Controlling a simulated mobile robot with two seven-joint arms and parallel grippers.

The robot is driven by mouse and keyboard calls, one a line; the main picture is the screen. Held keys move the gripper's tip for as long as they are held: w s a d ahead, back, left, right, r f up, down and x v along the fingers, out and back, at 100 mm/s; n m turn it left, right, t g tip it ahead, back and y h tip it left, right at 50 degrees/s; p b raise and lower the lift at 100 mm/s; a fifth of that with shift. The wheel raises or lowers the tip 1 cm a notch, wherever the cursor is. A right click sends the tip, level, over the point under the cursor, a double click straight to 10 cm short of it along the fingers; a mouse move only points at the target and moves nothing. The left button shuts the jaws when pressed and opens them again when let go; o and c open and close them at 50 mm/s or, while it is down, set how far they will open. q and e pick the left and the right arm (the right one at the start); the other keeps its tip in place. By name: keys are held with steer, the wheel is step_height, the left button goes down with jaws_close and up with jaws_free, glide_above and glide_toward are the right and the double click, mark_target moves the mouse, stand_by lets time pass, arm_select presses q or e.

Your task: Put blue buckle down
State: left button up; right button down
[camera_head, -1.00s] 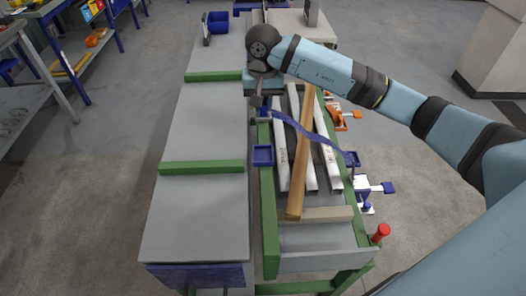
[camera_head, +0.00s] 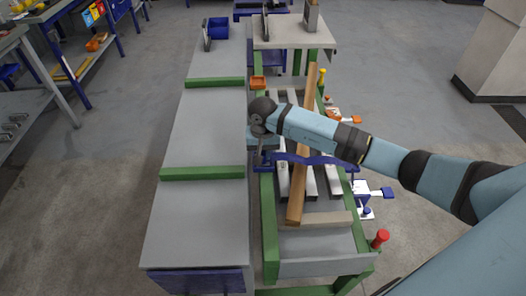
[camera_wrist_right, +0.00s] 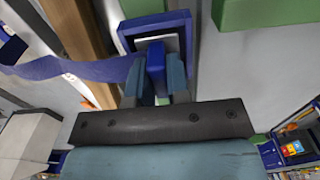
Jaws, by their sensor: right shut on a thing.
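My right gripper (camera_head: 262,160) is shut on the blue buckle (camera_wrist_right: 155,60), which shows between its fingers in the right wrist view. A wavy blue strap (camera_head: 310,158) runs from the buckle across the wooden beam and grey bars to the right side. In the wrist view the strap (camera_wrist_right: 80,68) goes off to the left. A blue square-rimmed holder (camera_wrist_right: 128,37) lies right at the buckle's far end. I cannot tell whether the buckle touches it. My left gripper is not in view.
A wooden beam (camera_head: 307,150) lies slantwise over grey bars (camera_head: 333,178) in the green-framed runout table (camera_head: 269,225). An orange square holder (camera_head: 258,83) sits farther back. A blue-handled clamp (camera_head: 365,190) and a red knob (camera_head: 380,238) stand at right.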

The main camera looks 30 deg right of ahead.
steer(key=c, duration=1.1)
jaws_free()
step_height(320, 180, up, 12)
steer(key=b, duration=0.1)
steer(key=shift+r, duration=0.2)
